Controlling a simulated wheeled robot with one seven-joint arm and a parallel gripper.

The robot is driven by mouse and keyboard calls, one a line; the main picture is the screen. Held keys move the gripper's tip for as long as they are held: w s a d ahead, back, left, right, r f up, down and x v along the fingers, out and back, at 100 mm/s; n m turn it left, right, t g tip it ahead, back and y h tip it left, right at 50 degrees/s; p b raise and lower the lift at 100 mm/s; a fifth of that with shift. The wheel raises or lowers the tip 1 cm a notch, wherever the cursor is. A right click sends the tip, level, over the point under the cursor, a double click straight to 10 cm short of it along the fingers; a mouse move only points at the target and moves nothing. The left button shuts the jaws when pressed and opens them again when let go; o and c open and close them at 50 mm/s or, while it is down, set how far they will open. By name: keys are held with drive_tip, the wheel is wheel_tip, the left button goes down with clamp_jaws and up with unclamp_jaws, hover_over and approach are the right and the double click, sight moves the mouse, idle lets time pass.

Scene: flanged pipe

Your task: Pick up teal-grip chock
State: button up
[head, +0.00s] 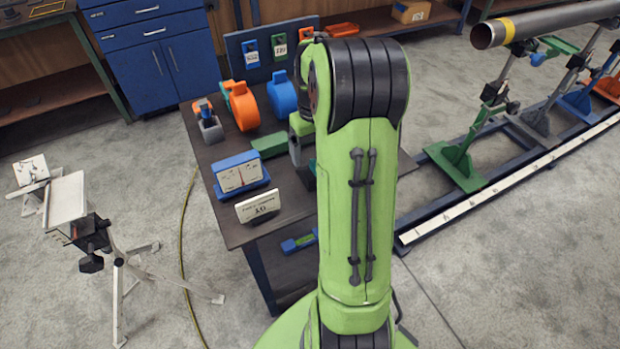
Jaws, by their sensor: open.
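My arm fills the middle of the head view and hides much of the dark workbench (228,225). A grey part of my gripper (296,153) shows at the arm's left edge, low over the bench; its fingertips are hidden. A small teal patch (312,167) shows beside it, partly behind the arm; I cannot tell whether it is the teal-grip chock or whether the gripper touches it. A small grey block with orange and blue parts on top (209,125) stands at the bench's left edge, apart from the gripper.
On the bench are an orange clamp-like piece (243,106), a blue one (282,98), a green block (269,145), a blue gauge box (241,175) and a white sign (258,206). A pipe (545,22) on stands is at right, a tripod (118,275) at left.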

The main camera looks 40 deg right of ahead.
sight(313, 170)
wheel_tip(313, 170, down, 8)
drive_tip(key=b, duration=0.3)
drive_tip(key=shift+w, duration=0.1)
drive_tip(key=shift+r, duration=0.1)
drive_tip(key=shift+c, duration=0.6)
drive_tip(key=shift+r, duration=0.1)
drive_tip(key=c, duration=1.1)
